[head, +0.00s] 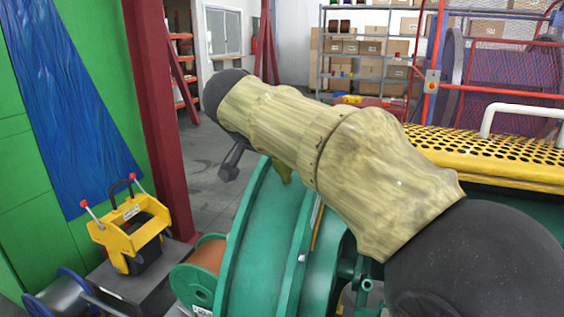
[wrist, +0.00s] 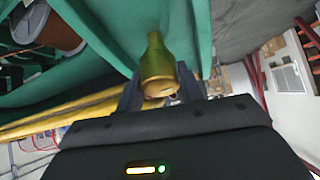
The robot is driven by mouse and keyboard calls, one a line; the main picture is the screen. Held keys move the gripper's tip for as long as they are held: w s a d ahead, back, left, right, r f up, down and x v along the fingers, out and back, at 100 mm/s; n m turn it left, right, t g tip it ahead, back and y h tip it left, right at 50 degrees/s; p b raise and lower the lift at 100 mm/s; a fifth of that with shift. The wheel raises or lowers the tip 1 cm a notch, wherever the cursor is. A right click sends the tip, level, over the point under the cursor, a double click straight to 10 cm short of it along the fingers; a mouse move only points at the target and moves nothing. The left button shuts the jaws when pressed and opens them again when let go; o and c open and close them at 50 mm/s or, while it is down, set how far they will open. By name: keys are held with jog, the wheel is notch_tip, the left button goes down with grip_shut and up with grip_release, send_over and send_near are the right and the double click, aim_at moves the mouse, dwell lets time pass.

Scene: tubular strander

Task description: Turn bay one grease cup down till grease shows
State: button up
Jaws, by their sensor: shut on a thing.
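The brass grease cup (wrist: 157,66) stands on the green strander body (wrist: 105,35) in the wrist view. It has a narrow neck at the body and a wider cap towards me. My gripper (wrist: 159,88) has a dark finger on each side of the cap and is shut on it. A pale patch shows on the cap's near end; I cannot tell whether it is grease.
A copper-wound green reel (head: 208,256) sits low beside the drum. A yellow unit with red-knobbed levers (head: 130,232) stands on a grey bench at the left. A dark red column (head: 155,110) rises behind it. A perforated yellow guard (head: 480,150) runs along the right. Grey floor is open behind.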

jog(key=shift+m+g+h, duration=0.3)
jog(key=shift+m+h, duration=0.1)
jog(key=shift+m, duration=1.1)
jog(key=o, duration=1)
jog(key=p+v, duration=0.4)
jog(key=v, duration=1.3)
jog(key=shift+a+r, duration=0.2)
